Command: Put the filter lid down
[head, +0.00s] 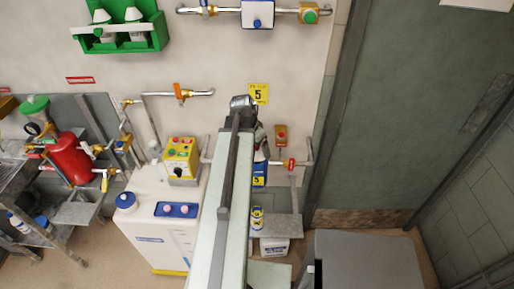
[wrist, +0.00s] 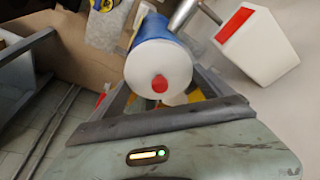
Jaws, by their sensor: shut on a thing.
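In the wrist view my gripper (wrist: 165,88) has its two grey fingers on either side of a round white piece with a red centre (wrist: 158,72), which I take as the filter lid. A blue body shows right behind the white piece; I cannot tell whether they are joined. My gripper is shut on the lid. In the head view my arm hides the gripper and the lid. A blue canister with a yellow 5 label (head: 260,172) shows just right of my arm, below a yellow 5 tag (head: 258,94) on the wall.
A red-handled valve (head: 291,164) and pipe stand beside the canister. In the wrist view a white box with a red panel (wrist: 262,50) is close at upper right.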

